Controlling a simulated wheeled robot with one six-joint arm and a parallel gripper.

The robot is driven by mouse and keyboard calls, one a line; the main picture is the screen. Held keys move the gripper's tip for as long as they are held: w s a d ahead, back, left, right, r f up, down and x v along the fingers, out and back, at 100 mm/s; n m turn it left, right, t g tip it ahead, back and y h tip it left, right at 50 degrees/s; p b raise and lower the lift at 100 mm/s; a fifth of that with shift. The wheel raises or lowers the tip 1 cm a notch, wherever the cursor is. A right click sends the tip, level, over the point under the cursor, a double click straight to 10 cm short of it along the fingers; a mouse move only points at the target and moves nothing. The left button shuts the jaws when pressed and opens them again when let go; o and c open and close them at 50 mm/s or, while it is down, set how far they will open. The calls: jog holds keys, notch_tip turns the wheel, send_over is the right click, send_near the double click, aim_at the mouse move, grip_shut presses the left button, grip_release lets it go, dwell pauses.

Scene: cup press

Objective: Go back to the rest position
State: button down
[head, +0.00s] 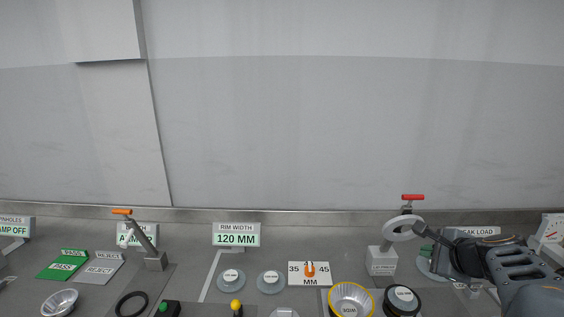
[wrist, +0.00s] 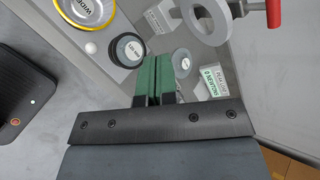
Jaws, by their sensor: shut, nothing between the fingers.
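My gripper (head: 427,251) is at the right of the bench in the head view, just right of the grey ring of a press stand. In the wrist view its green fingers (wrist: 158,80) are together with nothing between them. They point over the bench between a black labelled disc (wrist: 128,50) and the "PEAK LOAD" display (wrist: 211,79). A small grey disc lies beside the fingertips. My arm hides part of the display in the head view.
The press stand (head: 382,262) with a red handle (head: 413,197) stands close to my gripper. A silver cup in a yellow ring (head: 333,301) and the black disc (head: 417,301) are in front. A lever with an orange handle (head: 122,212) stands left. The wall behind is bare.

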jog(key=s+a+f+n+g, duration=0.3)
jog(key=s+a+n, duration=0.3)
jog(key=a+n, duration=0.3)
jog(key=s+a+f+n+g+h, duration=0.1)
jog(key=s+a+f+n+g, duration=0.1)
jog(key=s+a+n, duration=0.5)
jog(key=a+f+n, duration=0.1)
jog(key=a+n, duration=0.1)
jog(key=n, duration=0.4)
jog(key=shift+s+a+f+g+h, duration=0.2)
jog(key=shift+a+f+g+h, duration=0.1)
jog(key=shift+a+g, duration=0.1)
jog(key=shift+d, duration=0.15)
